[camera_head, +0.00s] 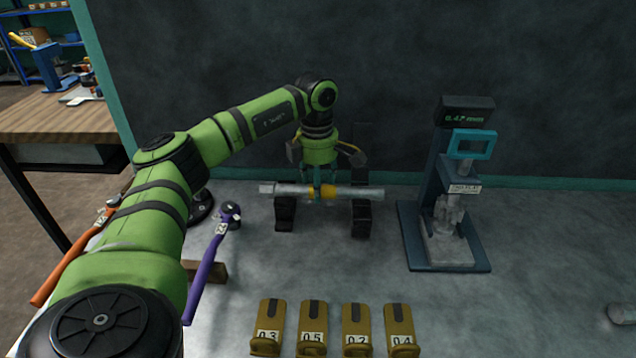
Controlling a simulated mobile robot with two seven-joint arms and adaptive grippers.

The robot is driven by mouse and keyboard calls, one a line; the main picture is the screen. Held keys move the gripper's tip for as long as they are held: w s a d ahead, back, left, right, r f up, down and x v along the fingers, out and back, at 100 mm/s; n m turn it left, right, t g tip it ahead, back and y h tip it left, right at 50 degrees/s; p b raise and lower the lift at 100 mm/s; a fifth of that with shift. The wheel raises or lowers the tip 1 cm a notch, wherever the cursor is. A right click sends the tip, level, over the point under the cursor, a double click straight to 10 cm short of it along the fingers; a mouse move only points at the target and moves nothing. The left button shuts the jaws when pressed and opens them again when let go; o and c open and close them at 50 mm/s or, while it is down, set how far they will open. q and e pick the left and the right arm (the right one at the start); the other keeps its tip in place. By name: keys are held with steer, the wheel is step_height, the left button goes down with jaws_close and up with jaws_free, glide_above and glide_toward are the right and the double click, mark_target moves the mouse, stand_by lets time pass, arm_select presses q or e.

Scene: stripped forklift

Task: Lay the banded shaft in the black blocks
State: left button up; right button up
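The banded shaft (350,192) is a grey rod with a yellow band near its middle. It lies level, left to right, across the tops of the two black blocks, the left block (285,213) and the right block (361,218). Whether it rests in them or sits just above is hard to tell. My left gripper (319,188) points down at the shaft's middle, between the blocks, and its fingers appear closed around the shaft beside the band. My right gripper is not in view.
A blue gauge stand (445,190) with a display stands to the right. Several numbered yellow tags (313,325) lie in front. Purple-handled (207,270) and orange-handled (75,258) tools are at left. A grey cylinder (622,314) lies at the right edge. The right front bench is clear.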

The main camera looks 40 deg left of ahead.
arm_select(q)
steer(key=shift+o, duration=0.3)
steer(key=shift+s+d+r, duration=0.1)
steer(key=shift+f, duration=0.2)
step_height(320, 180, up, 12)
steer(key=shift+r, duration=0.2)
